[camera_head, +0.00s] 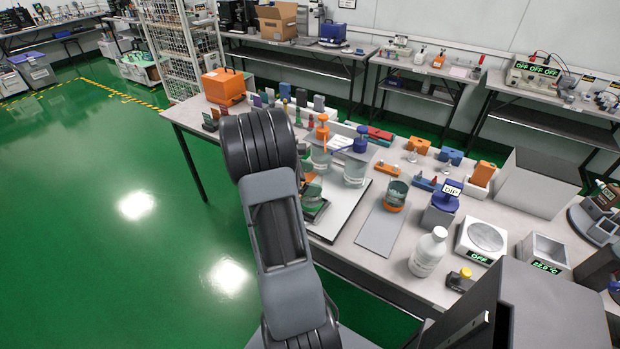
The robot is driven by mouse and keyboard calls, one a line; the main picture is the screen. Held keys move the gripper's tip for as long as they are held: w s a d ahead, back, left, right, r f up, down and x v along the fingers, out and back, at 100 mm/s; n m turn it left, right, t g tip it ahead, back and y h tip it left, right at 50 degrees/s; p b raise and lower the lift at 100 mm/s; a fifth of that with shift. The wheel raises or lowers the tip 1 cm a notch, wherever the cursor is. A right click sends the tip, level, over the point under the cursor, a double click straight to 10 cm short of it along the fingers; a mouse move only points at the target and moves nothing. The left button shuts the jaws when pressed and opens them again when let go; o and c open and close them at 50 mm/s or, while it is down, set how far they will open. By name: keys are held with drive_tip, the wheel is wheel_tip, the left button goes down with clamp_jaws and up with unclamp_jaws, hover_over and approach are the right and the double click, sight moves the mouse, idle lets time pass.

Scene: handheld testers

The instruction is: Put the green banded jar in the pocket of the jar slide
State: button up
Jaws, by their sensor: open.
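I cannot tell which of these is the jar slide, and no pocket shows clearly. My gripper is hidden behind my own arm, so its distance from the jar cannot be seen.
Clear jars with an orange top (321,155) and a blue top (356,165) stand behind. An orange-banded jar (396,193) stands at the grey plate's far end. A white bottle (428,252), a blue-topped tester (441,207) and a scale (483,240) crowd the right.

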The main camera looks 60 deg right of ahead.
drive_tip(key=shift+w+r, duration=0.1)
drive_tip(key=v, duration=1.1)
drive_tip(key=s+a+r+m+t+y, duration=0.1)
drive_tip(key=a+m+t+y, duration=0.3)
drive_tip(key=a, duration=1.2)
drive_tip(key=s+a+r+m+t+y, duration=0.1)
drive_tip(key=s+a+m+t+y, duration=0.2)
drive_tip(key=a+t, duration=0.5)
drive_tip(key=a+m+y, duration=0.1)
drive_tip(key=a+m, duration=0.1)
drive_tip(key=a, duration=0.6)
drive_tip(key=shift+r+y, duration=0.15)
drive_tip(key=shift+y, duration=0.25)
drive_tip(key=shift+s, duration=0.1)
